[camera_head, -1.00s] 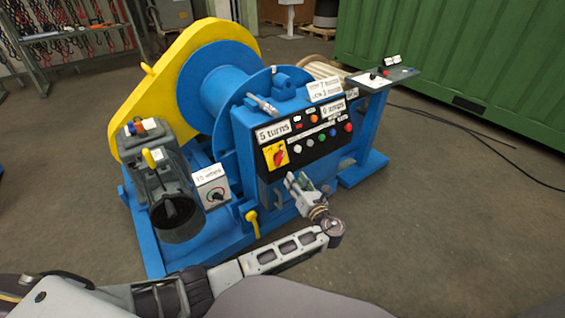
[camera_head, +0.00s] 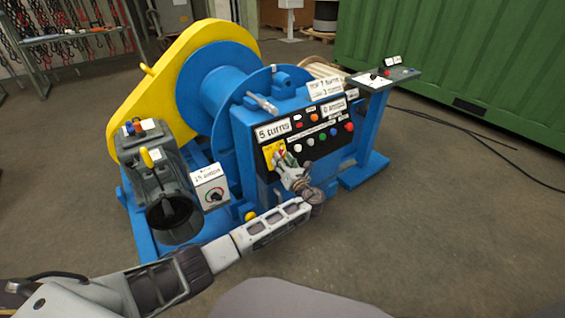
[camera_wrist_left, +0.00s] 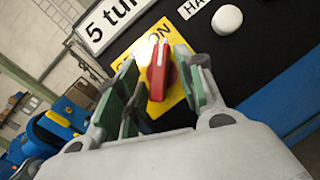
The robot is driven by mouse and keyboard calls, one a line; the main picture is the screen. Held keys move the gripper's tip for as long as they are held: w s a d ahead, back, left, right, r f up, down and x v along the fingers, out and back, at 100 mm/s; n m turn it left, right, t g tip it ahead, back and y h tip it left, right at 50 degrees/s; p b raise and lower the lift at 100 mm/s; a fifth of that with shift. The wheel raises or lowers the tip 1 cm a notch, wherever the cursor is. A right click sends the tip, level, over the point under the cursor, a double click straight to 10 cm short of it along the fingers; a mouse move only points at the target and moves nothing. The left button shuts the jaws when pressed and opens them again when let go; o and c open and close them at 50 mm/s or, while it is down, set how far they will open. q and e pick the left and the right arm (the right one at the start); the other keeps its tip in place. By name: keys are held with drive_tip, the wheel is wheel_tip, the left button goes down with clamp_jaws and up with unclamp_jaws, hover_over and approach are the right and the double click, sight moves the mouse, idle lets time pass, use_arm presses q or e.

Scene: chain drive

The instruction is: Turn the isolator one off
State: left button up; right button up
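The isolator is a red rotary handle (camera_wrist_left: 158,75) on a yellow plate (camera_wrist_left: 128,58) marked "ON" at its top in the left wrist view. In the head view the yellow plate (camera_head: 268,150) sits at the left of the black panel, with the handle mostly hidden by my gripper. My left gripper (camera_head: 283,160) is right in front of it. In the left wrist view the green-padded fingers of the left gripper (camera_wrist_left: 162,92) are apart, one on each side of the red handle. The right finger is close to the handle; contact cannot be told. My right gripper is not in view.
The black panel (camera_head: 318,148) carries several buttons beside the isolator; a white button (camera_wrist_left: 227,18) is close to the fingers. The blue winch (camera_head: 205,80) stands behind. A box with a dial (camera_head: 210,188) and a grey motor (camera_head: 165,185) are at left.

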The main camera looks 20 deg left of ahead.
use_arm(q)
drive_tip(key=shift+w+a, duration=0.15)
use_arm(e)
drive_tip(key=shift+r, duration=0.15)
use_arm(q)
drive_tip(key=shift+c, duration=0.5)
